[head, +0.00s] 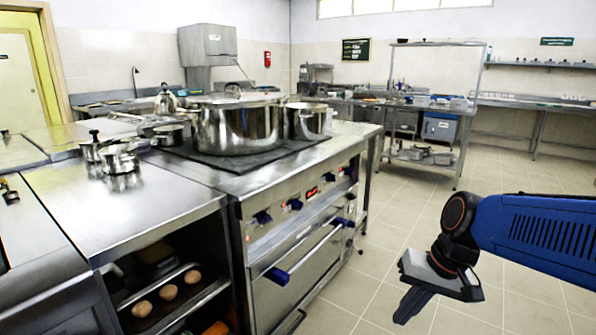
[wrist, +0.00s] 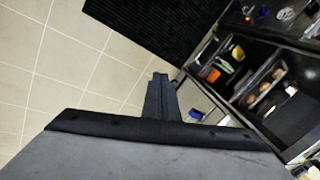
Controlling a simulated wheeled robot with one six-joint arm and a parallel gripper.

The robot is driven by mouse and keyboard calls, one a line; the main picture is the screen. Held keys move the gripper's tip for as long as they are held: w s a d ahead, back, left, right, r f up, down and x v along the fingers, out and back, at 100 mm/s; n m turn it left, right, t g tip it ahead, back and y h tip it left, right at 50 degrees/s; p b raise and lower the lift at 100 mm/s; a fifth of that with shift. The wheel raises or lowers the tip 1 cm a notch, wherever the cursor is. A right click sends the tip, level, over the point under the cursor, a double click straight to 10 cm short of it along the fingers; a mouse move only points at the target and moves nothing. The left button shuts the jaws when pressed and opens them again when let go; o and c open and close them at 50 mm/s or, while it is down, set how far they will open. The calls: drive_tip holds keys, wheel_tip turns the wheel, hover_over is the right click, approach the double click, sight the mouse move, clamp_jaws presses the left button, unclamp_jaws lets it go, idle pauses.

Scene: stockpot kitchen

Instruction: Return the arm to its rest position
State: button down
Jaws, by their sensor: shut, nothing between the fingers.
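My gripper (head: 411,306) is at the lower right of the head view, at the end of my blue arm (head: 540,235). It hangs over the tiled floor, to the right of the stove and apart from it. In the wrist view the dark fingers (wrist: 160,98) are together, with nothing between them. No held object shows in either view.
A steel stove (head: 300,210) with a large stockpot (head: 240,127) stands left of my arm. A counter (head: 125,205) holds small pots above a shelf with eggs (head: 168,292). A wheeled steel rack (head: 425,165) stands farther back. The floor (head: 400,230) between is clear.

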drive_tip(key=s+d+n+t+h, duration=0.2)
drive_tip(key=s+d, duration=0.4)
drive_tip(key=s, duration=0.3)
drive_tip(key=shift+d+r+t+h, duration=0.4)
drive_tip(key=shift+t+h, duration=0.2)
